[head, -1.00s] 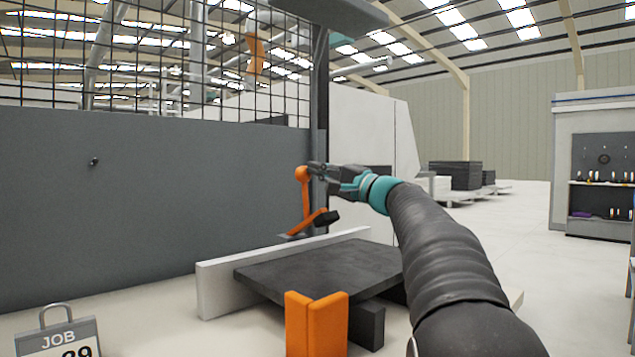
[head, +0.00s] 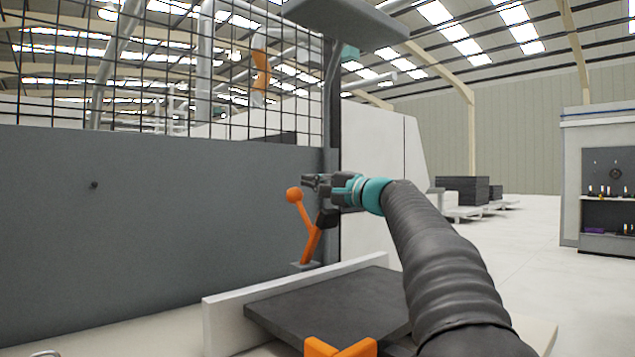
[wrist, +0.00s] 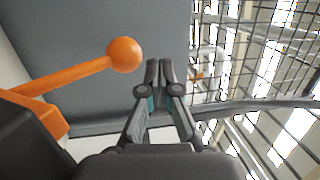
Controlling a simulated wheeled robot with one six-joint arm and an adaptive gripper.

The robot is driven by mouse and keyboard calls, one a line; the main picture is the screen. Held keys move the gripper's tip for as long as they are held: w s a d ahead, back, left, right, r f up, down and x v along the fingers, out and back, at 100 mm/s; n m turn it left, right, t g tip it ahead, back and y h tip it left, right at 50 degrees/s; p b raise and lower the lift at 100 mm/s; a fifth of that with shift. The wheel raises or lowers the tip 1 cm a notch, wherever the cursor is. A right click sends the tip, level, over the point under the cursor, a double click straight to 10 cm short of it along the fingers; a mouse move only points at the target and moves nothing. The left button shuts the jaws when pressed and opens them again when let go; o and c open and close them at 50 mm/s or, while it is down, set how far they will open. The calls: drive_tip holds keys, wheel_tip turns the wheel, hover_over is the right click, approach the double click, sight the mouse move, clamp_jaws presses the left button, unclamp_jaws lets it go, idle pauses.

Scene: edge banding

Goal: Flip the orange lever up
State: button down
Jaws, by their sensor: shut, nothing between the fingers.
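The orange lever (head: 309,243) stands on a small grey base at the back of the dark slab. One orange arm rises leftward to a round orange ball (head: 293,195); a steep orange part leans right toward a black block (head: 328,219). My gripper (head: 308,182) is shut and empty, just right of the ball and above the black block. In the wrist view the ball (wrist: 124,55) is left of my closed fingertips (wrist: 165,66), with a gap in the picture. I cannot tell whether my gripper touches the black block.
A grey panel (head: 150,210) with wire mesh stands behind and left. A grey post (head: 332,120) rises just behind my gripper.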

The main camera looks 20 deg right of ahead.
drive_tip(key=shift+a, duration=0.3)
drive_tip(key=s+d+r, duration=0.6)
drive_tip(key=s+r, duration=0.2)
drive_tip(key=s, duration=0.1)
drive_tip(key=shift+d+r, duration=0.15)
drive_tip(key=shift+r, duration=0.25)
idle(0.3)
